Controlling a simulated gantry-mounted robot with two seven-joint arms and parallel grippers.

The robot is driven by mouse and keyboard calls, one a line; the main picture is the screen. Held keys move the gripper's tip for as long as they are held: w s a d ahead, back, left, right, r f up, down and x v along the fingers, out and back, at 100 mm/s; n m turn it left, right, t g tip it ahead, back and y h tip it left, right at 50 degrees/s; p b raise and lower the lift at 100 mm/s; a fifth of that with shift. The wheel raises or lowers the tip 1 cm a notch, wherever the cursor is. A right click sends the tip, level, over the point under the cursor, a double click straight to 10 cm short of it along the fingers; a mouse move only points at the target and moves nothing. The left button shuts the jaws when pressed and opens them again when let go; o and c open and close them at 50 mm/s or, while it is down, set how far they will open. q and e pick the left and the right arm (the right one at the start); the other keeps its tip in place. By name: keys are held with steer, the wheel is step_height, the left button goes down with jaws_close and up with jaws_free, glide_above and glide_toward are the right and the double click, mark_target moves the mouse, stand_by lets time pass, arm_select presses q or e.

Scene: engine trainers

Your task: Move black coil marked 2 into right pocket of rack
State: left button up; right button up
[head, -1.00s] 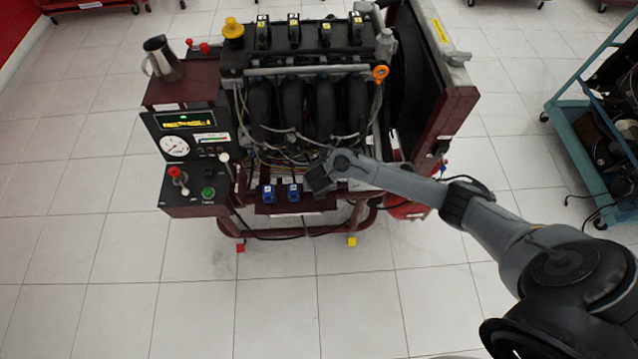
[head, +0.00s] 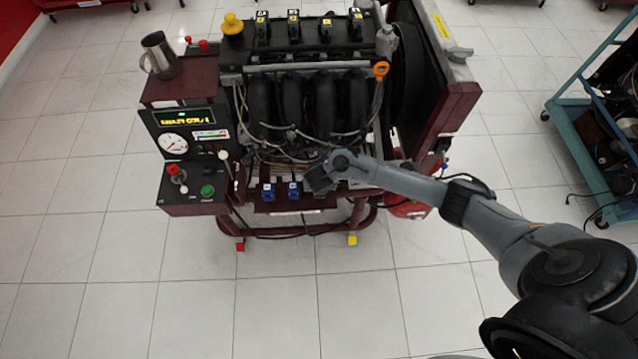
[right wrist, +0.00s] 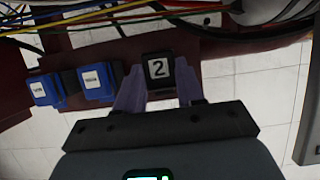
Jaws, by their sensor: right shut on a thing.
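The black coil marked 2 (right wrist: 158,68) is between the fingers of my right gripper (right wrist: 158,88), its white label facing the wrist camera. In the head view my right gripper (head: 318,180) is at the right end of the dark red rack (head: 268,208) on the engine stand's front; the arm hides the coil there. Two blue coils, a left one (right wrist: 45,90) and a middle one (right wrist: 98,81), sit in the rack, left of the black coil. The black coil is at the rack's right side; its lower end is hidden, so I cannot tell how deep it sits. My left gripper is out of view.
Several black coils stand along the engine top (head: 294,28). Loose wires (right wrist: 90,18) run close behind the rack. A control panel (head: 190,135) with a lit display and a metal mug (head: 160,55) are at left. Floor in front is clear.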

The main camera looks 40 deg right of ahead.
steer(key=shift+f, duration=0.15)
steer(key=o, duration=1.2)
steer(key=shift+c, duration=0.2)
steer(key=shift+o, duration=0.3)
steer(key=shift+o, duration=0.4)
steer(key=shift+o, duration=1.3)
steer(key=shift+r, duration=0.2)
steer(key=shift+r+p, duration=1.05)
steer(key=shift+p, duration=0.25)
steer(key=shift+r+p, duration=0.3)
